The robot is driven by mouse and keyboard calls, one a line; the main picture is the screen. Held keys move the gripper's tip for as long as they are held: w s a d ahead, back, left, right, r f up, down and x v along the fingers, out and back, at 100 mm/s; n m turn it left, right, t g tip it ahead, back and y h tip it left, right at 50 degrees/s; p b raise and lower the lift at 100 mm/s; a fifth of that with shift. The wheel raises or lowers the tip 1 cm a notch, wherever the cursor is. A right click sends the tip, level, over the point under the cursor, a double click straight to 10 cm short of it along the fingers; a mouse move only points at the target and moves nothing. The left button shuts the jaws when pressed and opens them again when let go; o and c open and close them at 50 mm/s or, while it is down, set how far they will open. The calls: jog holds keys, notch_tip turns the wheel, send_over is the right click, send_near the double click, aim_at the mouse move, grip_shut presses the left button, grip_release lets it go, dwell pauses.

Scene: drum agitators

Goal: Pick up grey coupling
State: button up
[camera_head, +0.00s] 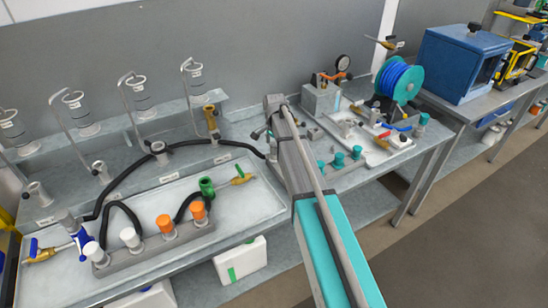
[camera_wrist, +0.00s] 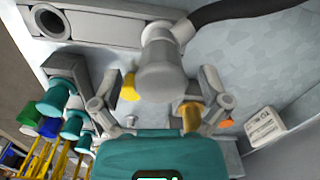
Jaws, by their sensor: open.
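A grey coupling (camera_wrist: 163,68) shows in the upper middle of the wrist view, with a black hose (camera_wrist: 232,10) running from its far end to the upper right. My gripper (camera_wrist: 158,98) is open, its grey fingers left and right of the coupling's lower part. I cannot tell whether either finger touches it. Nothing is held. In the head view my arm covers this spot. The black hose (camera_head: 215,143) runs right to the place beside my arm's end, where the coupling is mostly hidden.
Left of my arm, a pale tray (camera_head: 145,205) holds a rack with white and orange caps. Several grey fittings (camera_head: 160,152) stand along the hose. Teal fittings (camera_head: 338,160) stand right of my arm. In the wrist view a grey block with a round hole (camera_wrist: 48,22) lies upper left.

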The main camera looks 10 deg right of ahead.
jog(key=shift+f+b, duration=0.45)
jog(key=shift+f, duration=0.25)
grip_shut()
dwell(0.5)
jog(key=shift+r, duration=0.15)
notch_tip(320, 180, up, 2)
jog(key=shift+p, duration=1.2)
jog(key=s+d+r+p, duration=0.1)
jog(key=s+r+p, duration=0.9)
jog(key=s, duration=0.4)
jog(key=shift+d+r+p, duration=0.3)
jog(key=shift+r+p, duration=0.05)
